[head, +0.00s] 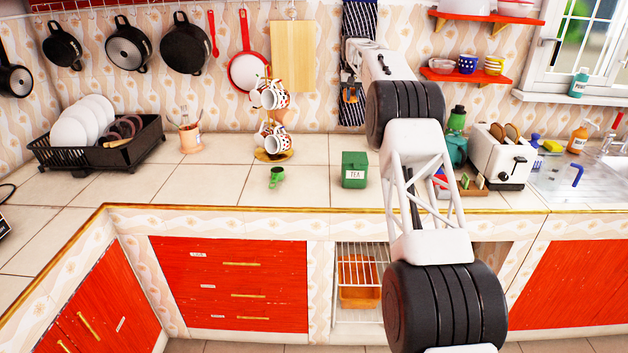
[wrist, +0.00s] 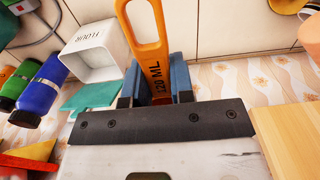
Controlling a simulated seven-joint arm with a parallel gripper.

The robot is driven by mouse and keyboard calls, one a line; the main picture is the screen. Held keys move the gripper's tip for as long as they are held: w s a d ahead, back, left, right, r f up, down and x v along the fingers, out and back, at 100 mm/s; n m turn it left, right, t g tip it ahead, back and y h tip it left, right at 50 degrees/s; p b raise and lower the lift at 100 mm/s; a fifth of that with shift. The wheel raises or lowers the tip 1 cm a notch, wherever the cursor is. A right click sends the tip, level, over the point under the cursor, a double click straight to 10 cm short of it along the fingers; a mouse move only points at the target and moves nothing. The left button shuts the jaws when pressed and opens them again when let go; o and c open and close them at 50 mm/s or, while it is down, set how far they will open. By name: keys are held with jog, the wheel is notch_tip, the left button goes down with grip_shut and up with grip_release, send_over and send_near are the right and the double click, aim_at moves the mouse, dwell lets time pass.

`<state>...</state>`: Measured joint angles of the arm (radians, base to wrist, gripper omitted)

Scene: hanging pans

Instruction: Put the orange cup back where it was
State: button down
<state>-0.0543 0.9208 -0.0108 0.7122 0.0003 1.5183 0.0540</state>
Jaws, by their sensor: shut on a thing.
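The orange cup is a measuring cup whose flat orange handle (wrist: 146,25), marked "120 ML", shows in the wrist view. My gripper (wrist: 156,84) is shut on this handle, with a blue-faced finger on each side. The cup's bowl is not clearly visible in the wrist view. In the head view my gripper (head: 350,84) is up by the back wall, in front of the dark striped towel (head: 361,22). A small orange part of the cup (head: 352,96) shows there. I cannot tell whether the cup touches the wall or hangs from anything.
A wooden cutting board (head: 292,55) and red pan (head: 247,70) hang left of my gripper. Red shelves (head: 468,76) are to the right. A green tea tin (head: 354,170) and mug tree (head: 274,155) stand on the counter. A white flour tin (wrist: 95,45) shows in the wrist view.

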jog(key=s+a+f, duration=0.3)
jog(key=s+f, duration=0.2)
jog(key=s, duration=0.8)
jog(key=s+a+f, duration=0.4)
jog(key=s+f, duration=0.2)
jog(key=s, duration=0.8)
jog(key=s+a+f, duration=0.4)
jog(key=s+f, duration=0.2)
jog(key=s, duration=0.7)
jog(key=shift+s+a+f, duration=0.15)
jog(key=shift+s+f, duration=0.05)
jog(key=shift+w, duration=0.15)
send_over(313, 187)
jog(key=shift+f, duration=0.75)
jog(key=shift+f, duration=1.75)
jog(key=shift+f, duration=0.15)
jog(key=c, duration=1)
grip_release()
